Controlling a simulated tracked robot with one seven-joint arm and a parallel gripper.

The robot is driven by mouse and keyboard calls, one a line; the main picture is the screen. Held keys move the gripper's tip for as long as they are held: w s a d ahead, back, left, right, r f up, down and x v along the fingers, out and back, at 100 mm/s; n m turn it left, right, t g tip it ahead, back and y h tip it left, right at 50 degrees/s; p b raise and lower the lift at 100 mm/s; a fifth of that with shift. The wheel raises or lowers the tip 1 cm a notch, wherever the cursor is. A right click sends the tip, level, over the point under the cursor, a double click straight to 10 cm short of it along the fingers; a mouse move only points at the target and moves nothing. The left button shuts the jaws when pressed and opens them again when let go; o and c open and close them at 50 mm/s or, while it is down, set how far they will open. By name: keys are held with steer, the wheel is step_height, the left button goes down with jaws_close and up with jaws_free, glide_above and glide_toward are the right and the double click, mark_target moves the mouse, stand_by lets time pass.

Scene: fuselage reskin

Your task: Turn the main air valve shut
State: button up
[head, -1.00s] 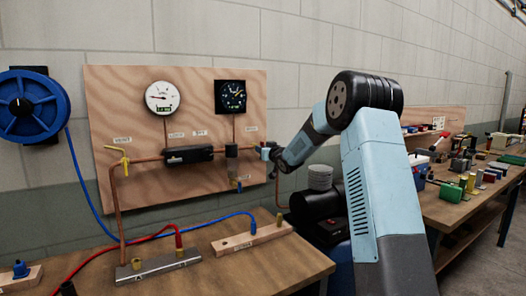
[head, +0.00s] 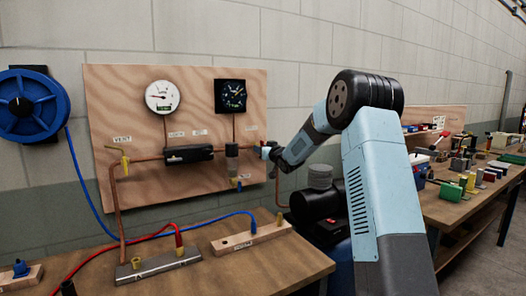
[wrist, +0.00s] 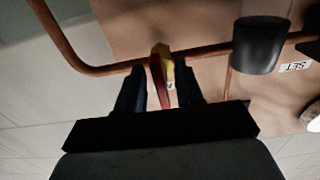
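The main air valve shows in the wrist view, with a yellow body (wrist: 166,62) on the copper pipe and a red lever (wrist: 157,82). My gripper (wrist: 160,92) has its two dark fingers apart, one on either side of the red lever. Gaps show between the lever and the fingers, so it does not look clamped. In the head view my gripper (head: 268,152) is at the right end of the pipe on the plywood board (head: 205,95). It hides most of the valve there.
A yellow vent valve (head: 124,161), a black regulator block (head: 188,154), a white gauge (head: 162,96) and a black gauge (head: 230,95) are on the board. A blue hose reel (head: 28,106) hangs left. A wooden bench (head: 270,265) with hoses stands below. A black compressor (head: 316,203) sits below my arm.

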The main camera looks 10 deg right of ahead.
steer(key=v, duration=1.3)
steer(key=shift+s, duration=0.3)
steer(key=shift+d, duration=0.1)
steer(key=s+r+m+g+h, duration=0.1)
steer(key=s+r+g+h, duration=0.2)
steer(key=s, duration=0.8)
steer(key=s+r+m+g+h, duration=0.2)
steer(key=s+h, duration=0.2)
steer(key=s, duration=0.8)
steer(key=s+a+f+g, duration=0.1)
steer(key=s+f+g, duration=0.1)
steer(key=s, duration=0.7)
steer(key=s+a+f+g+y, duration=0.1)
steer(key=s+f+g, duration=0.1)
steer(key=s, duration=0.7)
steer(key=s+a+f+g, duration=0.1)
steer(key=s+f+g, duration=0.1)
steer(key=s, duration=0.7)
steer(key=shift+s+a+g, duration=0.3)
steer(key=shift+a, duration=0.1)
steer(key=shift+a, duration=0.1)
